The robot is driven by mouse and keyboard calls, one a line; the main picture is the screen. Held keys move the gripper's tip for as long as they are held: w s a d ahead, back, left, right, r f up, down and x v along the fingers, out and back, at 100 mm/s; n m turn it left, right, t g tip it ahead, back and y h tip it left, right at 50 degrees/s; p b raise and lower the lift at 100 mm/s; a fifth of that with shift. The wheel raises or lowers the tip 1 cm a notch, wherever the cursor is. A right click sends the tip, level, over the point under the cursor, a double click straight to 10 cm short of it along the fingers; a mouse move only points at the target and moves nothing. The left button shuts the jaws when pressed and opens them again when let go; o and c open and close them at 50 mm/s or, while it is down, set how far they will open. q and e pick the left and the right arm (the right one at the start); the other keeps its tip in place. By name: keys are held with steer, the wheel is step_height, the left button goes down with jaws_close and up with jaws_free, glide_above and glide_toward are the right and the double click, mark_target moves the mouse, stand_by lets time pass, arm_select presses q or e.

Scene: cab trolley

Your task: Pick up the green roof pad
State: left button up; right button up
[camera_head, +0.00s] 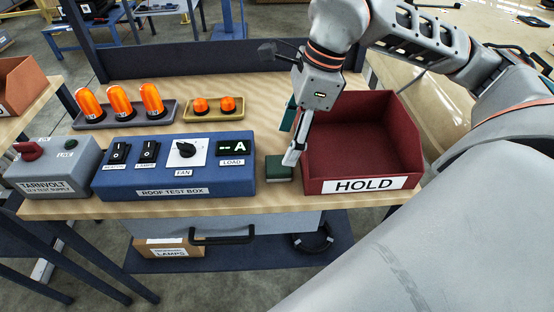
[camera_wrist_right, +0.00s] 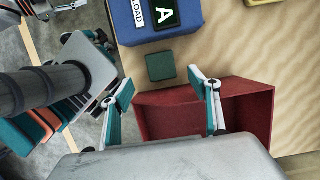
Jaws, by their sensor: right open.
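The green roof pad (camera_head: 279,168) is a small dark green square block. It lies on the wooden bench between the blue roof test box and the red HOLD bin. It also shows in the right wrist view (camera_wrist_right: 160,66), just beyond the gap between the fingertips. My right gripper (camera_head: 290,138) is open, with nothing between its fingers. It points down by the bin's left wall, and one fingertip overlaps the pad's right rear corner in the head view. Whether it touches the pad is unclear.
The red HOLD bin (camera_head: 365,186) stands close right of the pad and looks empty. The blue roof test box (camera_head: 176,178) is close on the left. Orange beacons stand in a grey tray (camera_head: 125,122), with lower orange lamps in a yellow tray (camera_head: 215,117). Bare bench lies behind the pad.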

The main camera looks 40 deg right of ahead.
mark_target(279, 163)
steer(key=x, duration=0.7)
steer(key=shift+d+f+b, duration=0.15)
steer(key=shift+f+b, duration=0.2)
steer(key=shift+b, duration=0.05)
steer(key=c, duration=1.2)
